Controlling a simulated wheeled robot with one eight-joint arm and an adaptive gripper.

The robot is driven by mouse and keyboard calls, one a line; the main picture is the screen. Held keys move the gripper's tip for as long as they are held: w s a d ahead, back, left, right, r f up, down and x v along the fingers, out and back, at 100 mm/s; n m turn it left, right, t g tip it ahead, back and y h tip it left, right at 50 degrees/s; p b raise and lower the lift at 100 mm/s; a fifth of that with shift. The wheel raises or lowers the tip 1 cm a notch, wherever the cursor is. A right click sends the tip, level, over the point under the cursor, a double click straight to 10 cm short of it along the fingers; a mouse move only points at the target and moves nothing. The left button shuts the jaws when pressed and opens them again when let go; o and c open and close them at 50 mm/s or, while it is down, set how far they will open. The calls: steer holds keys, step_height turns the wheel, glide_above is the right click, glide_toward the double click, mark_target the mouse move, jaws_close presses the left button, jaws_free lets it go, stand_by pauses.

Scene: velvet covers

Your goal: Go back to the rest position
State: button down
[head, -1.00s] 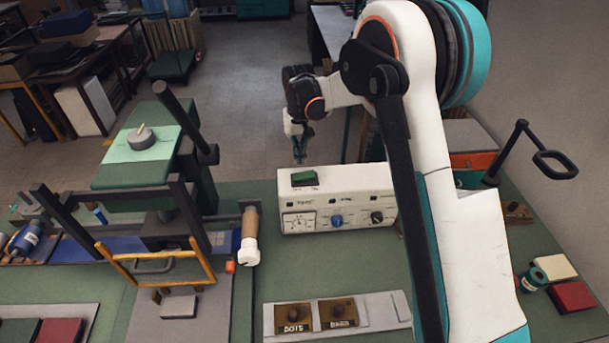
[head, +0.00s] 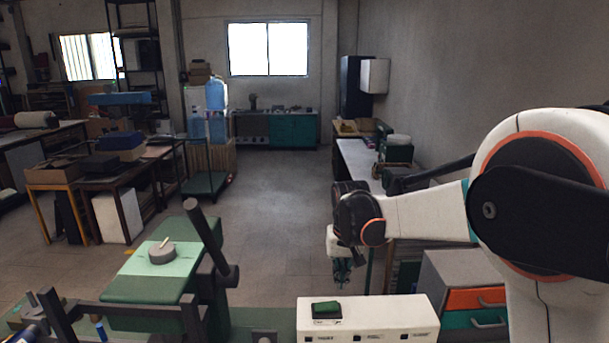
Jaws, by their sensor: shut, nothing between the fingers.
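My gripper (head: 343,272) hangs down from the end of my arm, right of centre in the head view. Its fingers are small and dark there, shut with nothing between them. It shows above and behind the white control box (head: 367,318) with a green switch, apart from it in the picture. My arm reaches in from the right side.
A green press (head: 150,290) with a dark lever stands at the left. A long bench (head: 358,165) runs along the right wall. Open floor (head: 275,200) lies in the middle.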

steer(key=s+d+r+t+b, duration=0.1)
steer(key=s+d+b, duration=0.25)
steer(key=s, duration=0.45)
steer(key=s+d+r+t+b, duration=0.1)
steer(key=s+d+t+b, duration=0.2)
steer(key=s, duration=0.4)
steer(key=s+d+f+b, duration=0.2)
steer(key=s+f+b, duration=0.2)
steer(key=s, duration=0.3)
steer(key=s+d+f+t+b, duration=0.1)
steer(key=s+f+b, duration=0.3)
steer(key=s, duration=0.4)
steer(key=shift+s+d+f+t, duration=0.2)
steer(key=shift+d+f+t, duration=0.1)
steer(key=shift+d+f, duration=0.3)
steer(key=shift+a+f, duration=0.1)
